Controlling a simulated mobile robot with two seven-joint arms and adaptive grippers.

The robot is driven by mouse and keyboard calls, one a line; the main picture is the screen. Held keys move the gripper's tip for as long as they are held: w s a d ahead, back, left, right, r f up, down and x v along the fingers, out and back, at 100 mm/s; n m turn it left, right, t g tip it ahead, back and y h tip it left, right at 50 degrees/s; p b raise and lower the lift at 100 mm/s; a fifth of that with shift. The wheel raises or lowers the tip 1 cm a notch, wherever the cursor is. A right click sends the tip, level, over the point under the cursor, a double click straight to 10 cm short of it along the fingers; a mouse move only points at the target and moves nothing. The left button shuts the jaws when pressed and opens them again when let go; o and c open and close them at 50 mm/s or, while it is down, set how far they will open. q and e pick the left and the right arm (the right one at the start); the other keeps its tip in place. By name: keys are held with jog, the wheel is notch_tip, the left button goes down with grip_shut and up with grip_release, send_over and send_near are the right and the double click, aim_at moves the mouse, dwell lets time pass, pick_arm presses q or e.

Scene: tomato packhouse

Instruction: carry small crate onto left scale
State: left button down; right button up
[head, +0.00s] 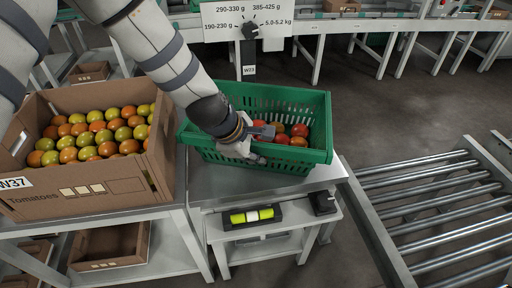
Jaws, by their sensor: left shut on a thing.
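The small crate is a green slotted plastic crate (300,102) with several red and orange tomatoes (281,138) in it. It is in the middle of the head view, over a grey metal top (305,176). I cannot tell whether its bottom touches that top. My left gripper (262,145) reaches down across the crate's left part and is shut on its near wall, one finger inside and one outside. A post with a dial sign (245,24) and a W23 label stands behind the crate. The weighing plate cannot be made out under the crate. My right gripper is not in view.
A cardboard box of tomatoes (85,193) stands close at the left. A black unit with a yellow-green bar (252,216) and a small dark box (323,202) sit on the lower shelf in front. A roller conveyor (430,205) runs at the right.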

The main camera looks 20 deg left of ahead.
pick_arm(q)
jog(key=shift+w+r, duration=0.15)
jog(key=c, duration=2)
grip_release()
jog(key=shift+f, duration=0.2)
jog(key=o, duration=0.3)
jog(key=shift+s, duration=0.2)
jog(key=shift+o, duration=0.2)
jog(key=shift+r, duration=0.1)
jog(key=p+v, duration=0.3)
jog(key=v, duration=0.8)
jog(key=s+a+f+m+g+y, duration=0.2)
jog(key=s+f+m+g, duration=0.3)
jog(key=s+f+m, duration=1.2)
jog(key=s+f+m+g, duration=0.1)
jog(key=s+f, duration=0.1)
jog(key=s, duration=0.6)
jog(key=s+f+m, duration=0.1)
jog(key=s+f, duration=0.1)
jog(key=s, duration=0.7)
jog(key=shift+d+f+m+g, duration=0.3)
jog(key=shift+d+m+g, duration=0.1)
jog(key=shift+d, duration=0.05)
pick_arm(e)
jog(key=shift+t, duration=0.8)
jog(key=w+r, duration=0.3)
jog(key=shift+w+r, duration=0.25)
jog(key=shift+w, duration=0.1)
